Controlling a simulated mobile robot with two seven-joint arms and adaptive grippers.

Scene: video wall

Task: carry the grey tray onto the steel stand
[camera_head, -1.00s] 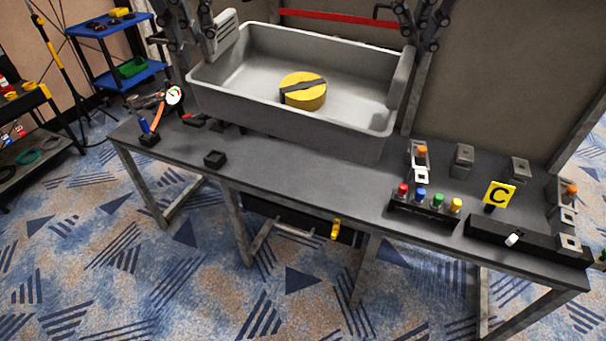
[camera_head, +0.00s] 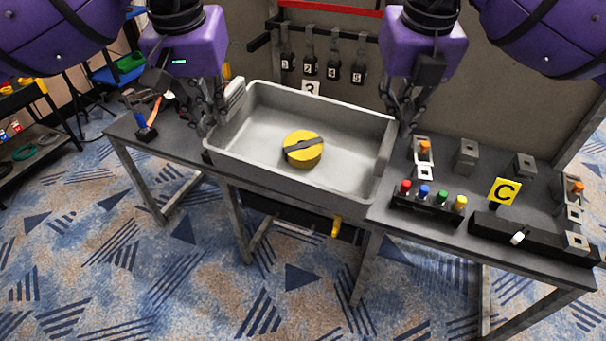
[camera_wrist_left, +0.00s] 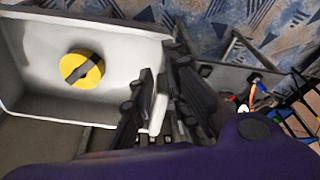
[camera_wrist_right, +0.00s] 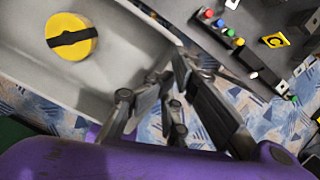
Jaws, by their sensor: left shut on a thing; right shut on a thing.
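The grey tray (camera_head: 255,173) is a deep rectangular box, roughly level over the front of the dark table. I cannot tell whether it touches the table. A yellow disc with a dark band (camera_head: 302,148) lies in it and also shows in both wrist views (camera_wrist_left: 82,69) (camera_wrist_right: 72,36). My left gripper (camera_head: 212,122) is shut on the tray's left end; its fingers (camera_wrist_left: 148,105) straddle the wall there. My right gripper (camera_head: 402,122) is shut on the right end, also seen in the right wrist view (camera_wrist_right: 150,100). I cannot make out a separate steel stand.
The dark table (camera_head: 395,228) has steel legs. To the tray's right are a block of coloured knobs (camera_head: 425,208), a yellow "C" sign (camera_head: 505,191) and metal brackets (camera_head: 466,155). Numbered items hang on a rack (camera_head: 330,60) behind. A blue shelf cart (camera_head: 110,75) stands far left.

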